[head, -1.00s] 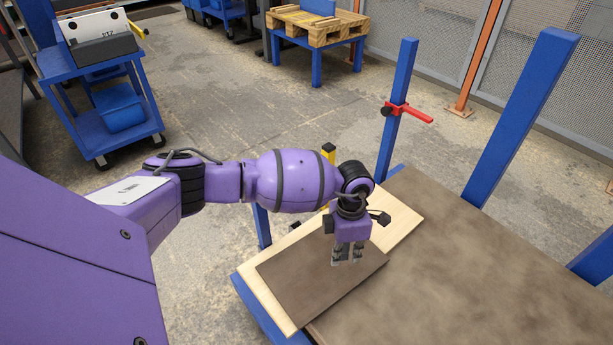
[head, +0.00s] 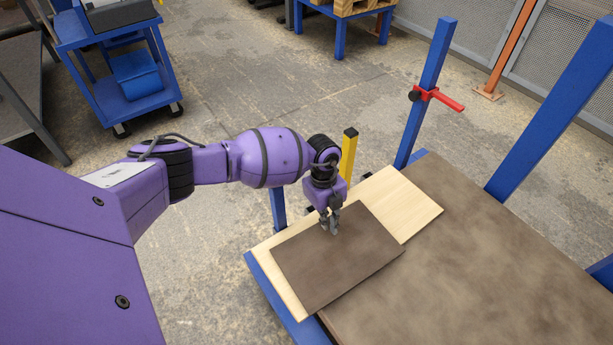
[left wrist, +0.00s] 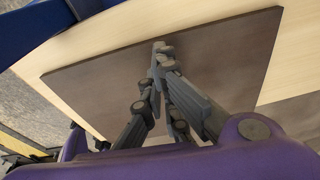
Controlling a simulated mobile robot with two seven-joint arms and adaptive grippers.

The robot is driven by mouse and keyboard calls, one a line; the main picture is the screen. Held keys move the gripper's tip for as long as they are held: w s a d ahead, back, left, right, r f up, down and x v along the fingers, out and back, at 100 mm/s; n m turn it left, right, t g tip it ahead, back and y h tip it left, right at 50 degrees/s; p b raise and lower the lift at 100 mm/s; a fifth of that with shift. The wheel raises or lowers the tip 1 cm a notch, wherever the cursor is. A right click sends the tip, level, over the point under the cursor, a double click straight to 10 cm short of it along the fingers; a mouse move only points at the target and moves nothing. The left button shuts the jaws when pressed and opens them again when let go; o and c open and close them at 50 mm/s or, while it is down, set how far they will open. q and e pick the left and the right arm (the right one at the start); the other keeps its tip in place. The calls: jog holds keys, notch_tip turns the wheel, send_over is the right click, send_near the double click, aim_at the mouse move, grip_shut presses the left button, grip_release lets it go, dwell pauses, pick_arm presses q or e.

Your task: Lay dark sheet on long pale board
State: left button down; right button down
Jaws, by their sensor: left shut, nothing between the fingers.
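The dark sheet (head: 335,258) lies on top of the long pale board (head: 409,203), askew to it, with its right corner reaching over the larger brown surface. Pale wood shows along its left side and at its far end. The sheet (left wrist: 225,65) and the board (left wrist: 300,50) also show in the left wrist view. My left gripper (head: 330,228) is shut and empty, pointing down at the sheet's far left edge. In the left wrist view its fingertips (left wrist: 160,47) meet over the sheet near its edge; I cannot tell whether they touch it. My right gripper is not in view.
A large brown board (head: 470,270) covers most of the blue-framed table. Blue posts (head: 425,95) rise at its back, one with a red clamp (head: 436,97). A yellow post (head: 348,155) stands behind my left gripper. A blue cart (head: 125,70) stands at the far left.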

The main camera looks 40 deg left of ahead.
aim_at(336, 248)
pick_arm(q)
jog(key=s+d, duration=0.1)
jog(key=d, duration=0.2)
jog(key=s+d, duration=0.2)
jog(key=d, duration=0.1)
jog(key=s+d, duration=0.1)
jog(key=d, duration=0.2)
jog(key=shift+s+d, duration=0.1)
jog(key=shift+s, duration=0.2)
jog(key=shift+f+b, duration=0.55)
jog(key=shift+b, duration=0.1)
jog(key=shift+a+f, duration=0.2)
jog(key=shift+f, duration=0.2)
jog(key=shift+w+a+f, duration=0.1)
jog(key=shift+w+a, duration=0.2)
jog(key=shift+a, duration=0.6)
jog(key=shift+w+a, duration=0.3)
jog(key=shift+a, duration=0.55)
jog(key=shift+w+r+p, duration=0.15)
jog(key=shift+r+p, duration=0.75)
jog(key=shift+p, duration=0.05)
